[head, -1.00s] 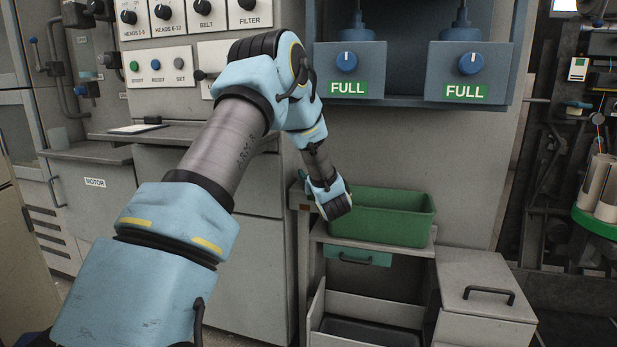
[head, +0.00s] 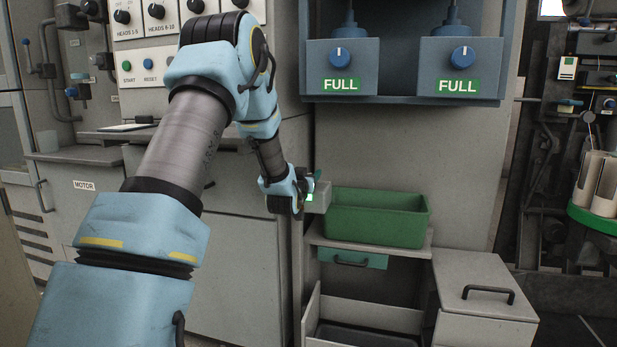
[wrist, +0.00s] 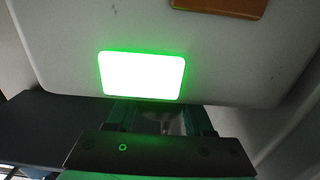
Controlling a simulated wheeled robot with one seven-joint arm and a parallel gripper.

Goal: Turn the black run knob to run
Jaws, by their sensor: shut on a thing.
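My gripper (head: 306,190) is at the small grey box (head: 322,197) on the left of the green bin, against its left side. In the wrist view the gripper (wrist: 160,122) is shut, its fingers up against the box's pale face (wrist: 225,75). The black run knob is mostly hidden between the fingers, and its pointer and marks cannot be read. A rectangular lamp (wrist: 140,75) just above the fingers glows bright white-green. Its green glow also shows beside the gripper in the head view (head: 309,197).
The green bin (head: 375,232) stands on a shelf close to the right of my gripper. Grey cabinets (head: 235,262) lie behind my arm. Two blue boxes (head: 342,65) with knobs and FULL labels hang above. An orange plate (wrist: 222,5) sits above the lamp.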

